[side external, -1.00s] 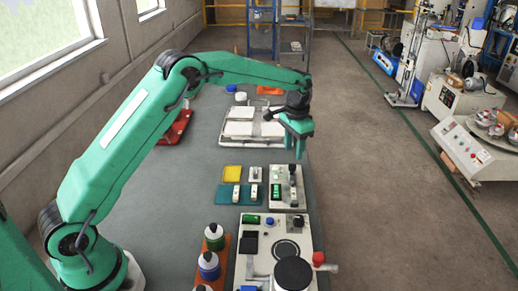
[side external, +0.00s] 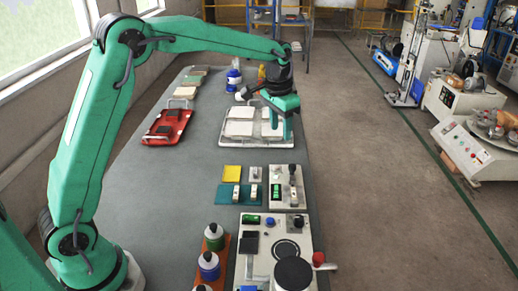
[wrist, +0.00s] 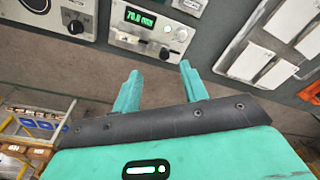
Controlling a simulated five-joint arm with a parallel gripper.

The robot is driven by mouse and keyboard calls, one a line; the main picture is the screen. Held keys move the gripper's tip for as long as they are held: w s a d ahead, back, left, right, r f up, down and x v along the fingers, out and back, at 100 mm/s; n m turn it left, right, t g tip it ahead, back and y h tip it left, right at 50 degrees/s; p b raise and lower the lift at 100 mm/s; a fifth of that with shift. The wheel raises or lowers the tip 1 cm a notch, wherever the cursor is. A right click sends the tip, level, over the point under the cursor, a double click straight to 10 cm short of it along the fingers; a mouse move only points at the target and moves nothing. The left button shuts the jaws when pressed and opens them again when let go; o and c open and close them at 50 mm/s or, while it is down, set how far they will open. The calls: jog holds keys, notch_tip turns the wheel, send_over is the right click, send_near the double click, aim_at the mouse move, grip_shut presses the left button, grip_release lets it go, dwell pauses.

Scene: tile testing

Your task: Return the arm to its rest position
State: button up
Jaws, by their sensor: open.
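My green arm reaches over the bench from the left in the side external view. My gripper (side external: 284,128) hangs above the near right part of the white tile tray (side external: 226,140), at the bench's right side. In the wrist view my gripper (wrist: 158,90) shows two green fingers spread apart with nothing between them. A grey device with a lit green display (wrist: 150,25) lies beyond the fingertips there. The tile tray (wrist: 240,70) with pale tiles is at the right of the wrist view.
A red tray (side external: 155,142) with dark pieces lies on the bench's left. A yellow square (side external: 232,173), a teal plate (side external: 227,199), a panel device (side external: 279,202) and several bottles (side external: 209,266) stand nearer. The bench's middle left (side external: 165,200) is clear.

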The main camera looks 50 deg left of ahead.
jog(key=s+r+t, duration=0.1)
jog(key=s+r, duration=0.5)
jog(key=s, duration=0.2)
jog(key=s+a+n+t, duration=0.1)
jog(key=s+n+t, duration=0.1)
jog(key=s, duration=2.1)
jog(key=shift+f+t, duration=0.15)
jog(key=shift+t, duration=0.55)
jog(key=o, duration=1.2)
jog(key=shift+w+r+n, duration=0.3)
jog(key=shift+w, duration=0.1)
jog(key=shift+o, duration=0.2)
jog(key=w+d+n+g, duration=0.2)
jog(key=w+d+n, duration=0.1)
jog(key=w, duration=0.8)
jog(key=w+d+n+g, duration=0.2)
jog(key=w+n, duration=0.1)
jog(key=w, duration=0.8)
jog(key=w+d+f+n+g, duration=0.1)
jog(key=w+d+f+n, duration=0.1)
jog(key=w+f, duration=0.4)
jog(key=shift+w+d+n+g, duration=0.3)
jog(key=shift+w+d+n, duration=0.1)
jog(key=shift+w+d, duration=0.3)
